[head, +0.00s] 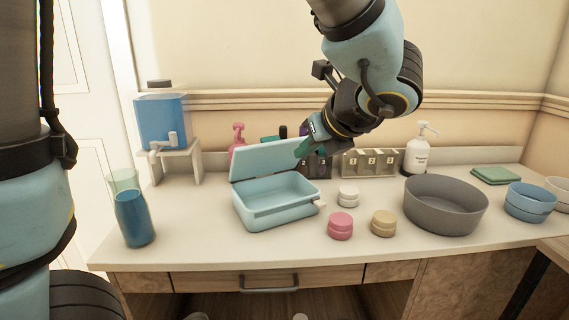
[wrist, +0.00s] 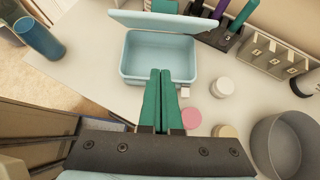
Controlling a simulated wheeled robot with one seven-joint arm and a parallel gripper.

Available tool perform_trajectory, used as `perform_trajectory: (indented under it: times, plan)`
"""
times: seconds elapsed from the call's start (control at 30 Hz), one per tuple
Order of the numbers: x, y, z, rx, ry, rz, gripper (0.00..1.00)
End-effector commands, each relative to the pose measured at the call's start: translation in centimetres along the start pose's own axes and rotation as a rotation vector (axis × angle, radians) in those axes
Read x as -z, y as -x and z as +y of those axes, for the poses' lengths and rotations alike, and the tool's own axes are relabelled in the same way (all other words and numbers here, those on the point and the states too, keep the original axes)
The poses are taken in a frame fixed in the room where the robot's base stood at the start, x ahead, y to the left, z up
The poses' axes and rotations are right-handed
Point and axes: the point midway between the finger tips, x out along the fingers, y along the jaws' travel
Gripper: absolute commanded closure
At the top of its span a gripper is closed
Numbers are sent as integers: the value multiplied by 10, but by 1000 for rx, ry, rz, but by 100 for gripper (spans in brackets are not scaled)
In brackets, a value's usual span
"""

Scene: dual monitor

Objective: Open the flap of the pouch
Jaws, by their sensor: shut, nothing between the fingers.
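The light blue pouch (head: 275,214) is a box-like case on the desk, left of the middle. Its flap (head: 267,159) stands raised at the back edge, and the inside looks empty. In the wrist view the pouch (wrist: 128,62) lies ahead with its flap (wrist: 170,24) tipped back at the top. My gripper (head: 303,148) has teal fingers and is at the flap's right end in the head view; contact cannot be told. In the wrist view my gripper (wrist: 161,74) is shut and empty, its fingers overlapping the pouch's front part.
Several small round jars, such as the pink one (head: 340,226), and a grey bowl (head: 445,207) stand right of the pouch. Blue cups (head: 135,218) and a water dispenser (head: 164,122) stand left. A compartment organizer (head: 369,163) and bottles line the back.

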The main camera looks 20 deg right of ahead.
Motion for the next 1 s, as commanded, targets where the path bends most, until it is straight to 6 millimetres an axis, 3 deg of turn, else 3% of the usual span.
perform_trajectory:
  times: [0.17,0.57,0.73,1.0]
  plan:
    - [0,-18,0,-2,-6,-1,100]
    - [1,-99,1,-4,-2,1,100]
    - [-26,-103,0,0,1,-1,100]
    - [-39,-108,0,1,-1,1,100]
